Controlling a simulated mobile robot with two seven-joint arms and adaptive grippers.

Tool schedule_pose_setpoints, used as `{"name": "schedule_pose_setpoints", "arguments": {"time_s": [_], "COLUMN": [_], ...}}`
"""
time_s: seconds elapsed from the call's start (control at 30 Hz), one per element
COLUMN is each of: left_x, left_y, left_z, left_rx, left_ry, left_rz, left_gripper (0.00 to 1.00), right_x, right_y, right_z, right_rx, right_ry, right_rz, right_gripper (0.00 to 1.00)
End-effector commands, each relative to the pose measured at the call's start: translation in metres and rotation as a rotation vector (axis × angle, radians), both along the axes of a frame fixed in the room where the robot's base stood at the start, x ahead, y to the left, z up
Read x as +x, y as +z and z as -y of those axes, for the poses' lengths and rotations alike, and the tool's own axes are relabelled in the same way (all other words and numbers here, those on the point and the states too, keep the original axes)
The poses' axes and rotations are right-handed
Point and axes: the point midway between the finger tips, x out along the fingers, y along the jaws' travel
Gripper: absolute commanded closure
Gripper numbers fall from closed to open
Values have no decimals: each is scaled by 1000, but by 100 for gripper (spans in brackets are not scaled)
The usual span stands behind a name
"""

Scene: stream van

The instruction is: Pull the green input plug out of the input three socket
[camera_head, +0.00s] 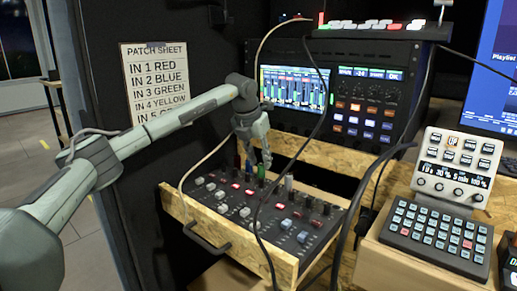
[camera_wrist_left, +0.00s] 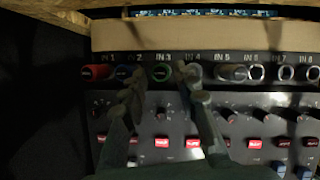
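The mixer (camera_head: 265,205) sits in a wooden drawer with its row of input sockets along the back. In the left wrist view the IN 3 position (camera_wrist_left: 161,73) shows a green ring with a dark centre. My left gripper (camera_wrist_left: 162,82) is open, its fingers on either side of IN 3 and partly over IN 2 and IN 4. In the head view the left gripper (camera_head: 259,161) points down at the back row, above a small green piece (camera_head: 248,169). Contact with the plug cannot be told. My right gripper is not in view.
The red IN 1 plug (camera_wrist_left: 95,72) and blue IN 2 plug (camera_wrist_left: 124,72) are close left of IN 3. A dark cable (camera_head: 325,95) hangs across the mixer. A patch sheet (camera_head: 157,80) hangs on the wall. A keypad console (camera_head: 435,235) stands right.

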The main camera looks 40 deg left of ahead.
Motion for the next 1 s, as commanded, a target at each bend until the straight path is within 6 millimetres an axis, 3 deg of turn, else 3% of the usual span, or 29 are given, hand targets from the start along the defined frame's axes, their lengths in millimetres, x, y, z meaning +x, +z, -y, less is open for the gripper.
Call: {"name": "schedule_pose_setpoints", "arguments": {"time_s": [0.2, 0.57, 0.8, 0.87, 0.9, 1.0], "left_x": [9, 11, 11, 11, 11, 11], "left_y": [-22, -27, -27, -27, -27, -27], "left_z": [-1, -1, -1, -1, -1, -1], "left_rx": [-1, -1, -1, -1, -1, -1], "left_ry": [0, 0, 0, 0, 0, 0], "left_rz": [-1, 0, 0, 0, 0, 0], "left_gripper": [70, 70, 100, 100, 84, 96], "right_x": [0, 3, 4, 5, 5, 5], "right_y": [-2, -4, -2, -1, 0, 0], "right_z": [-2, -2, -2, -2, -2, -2], "right_rx": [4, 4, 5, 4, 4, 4], "right_ry": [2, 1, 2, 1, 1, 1], "right_rz": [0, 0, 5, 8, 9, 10], "right_gripper": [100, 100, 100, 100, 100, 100]}}
